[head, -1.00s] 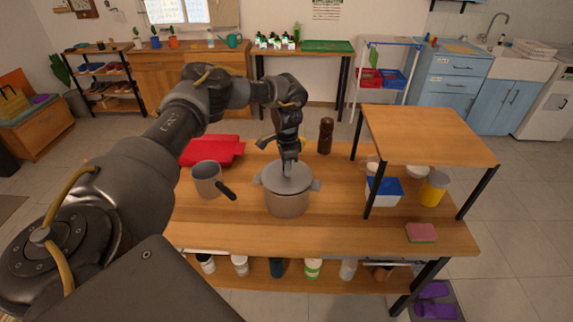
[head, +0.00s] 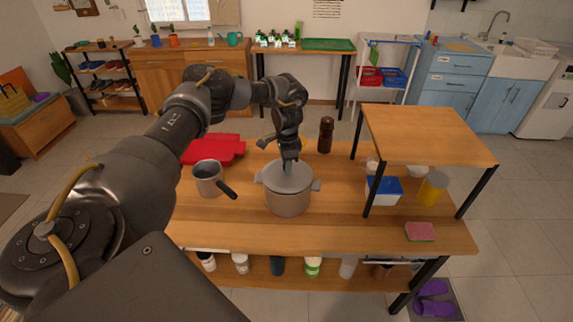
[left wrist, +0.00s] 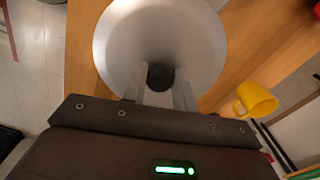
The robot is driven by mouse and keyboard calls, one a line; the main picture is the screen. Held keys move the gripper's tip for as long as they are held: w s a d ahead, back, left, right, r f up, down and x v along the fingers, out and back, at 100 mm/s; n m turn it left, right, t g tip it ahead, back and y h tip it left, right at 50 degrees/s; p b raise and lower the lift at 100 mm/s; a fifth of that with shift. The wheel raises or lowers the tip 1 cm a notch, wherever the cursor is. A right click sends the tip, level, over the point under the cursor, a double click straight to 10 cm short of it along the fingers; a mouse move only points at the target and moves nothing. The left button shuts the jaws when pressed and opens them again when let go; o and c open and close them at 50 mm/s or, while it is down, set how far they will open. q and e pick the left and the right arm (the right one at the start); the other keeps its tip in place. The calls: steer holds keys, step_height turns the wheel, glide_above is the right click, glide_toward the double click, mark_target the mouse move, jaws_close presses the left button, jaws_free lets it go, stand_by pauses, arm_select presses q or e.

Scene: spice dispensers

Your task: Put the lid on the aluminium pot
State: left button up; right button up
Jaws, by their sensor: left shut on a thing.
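The aluminium pot (head: 289,203) stands on the wooden table, with a handle on each side. The grey lid (head: 272,180) is at the pot's mouth, and whether it is fully seated I cannot tell. My left gripper (head: 289,168) points down over the pot and is shut on the lid's knob. In the left wrist view the lid (left wrist: 160,35) shows as a pale disc, and its dark round knob (left wrist: 160,76) sits between the fingertips of my left gripper (left wrist: 161,80). The lid hides the pot in that view. My right gripper is not in view.
A dark pepper mill (head: 326,135) stands behind right. A raised shelf (head: 430,135) is at right, with a yellow mug (head: 432,187) below and a sponge (head: 420,232) in front.

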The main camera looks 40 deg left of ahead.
arm_select(q)
steer(key=shift+f, duration=0.45)
steer(key=o, duration=1.6)
steer(key=shift+r, duration=0.1)
step_height(320, 180, up, 7)
steer(key=p, duration=0.7)
steer(key=shift+s, duration=0.1)
